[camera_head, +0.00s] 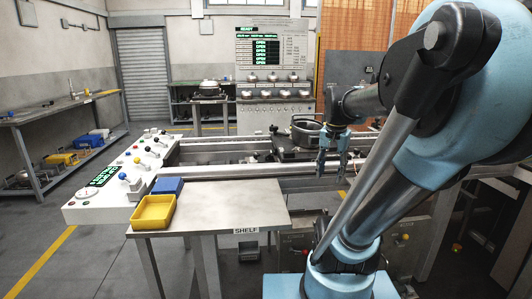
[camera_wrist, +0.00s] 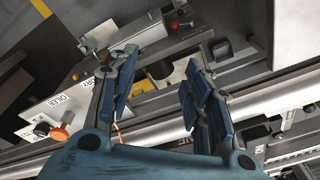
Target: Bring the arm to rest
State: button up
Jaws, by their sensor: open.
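My gripper (camera_head: 332,160) hangs below my blue arm, pointing down near the conveyor rails, right of the shelf table. In the wrist view its two blue-padded fingers (camera_wrist: 157,95) are spread apart. Nothing is held between them. My arm itself fills the right side of the head view, bent, with its upper link raised and its wrist reaching toward the rails.
A table marked SHELF (camera_head: 215,209) bears a yellow bin (camera_head: 153,212) and a blue bin (camera_head: 168,186). A control panel (camera_head: 126,176) stands left. Rails (camera_head: 235,171) run behind the shelf, with a round metal vessel (camera_head: 307,130) beyond. Floor at left is clear.

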jog(key=s+a+f+n, duration=0.2)
jog(key=s+f+n, duration=0.4)
jog(key=s+f, duration=0.3)
notch_tip(320, 180, down, 3)
jog(key=shift+s+a+n+t, duration=0.25)
jog(key=shift+s+n+t, duration=0.05)
jog(key=shift+s+n, duration=0.1)
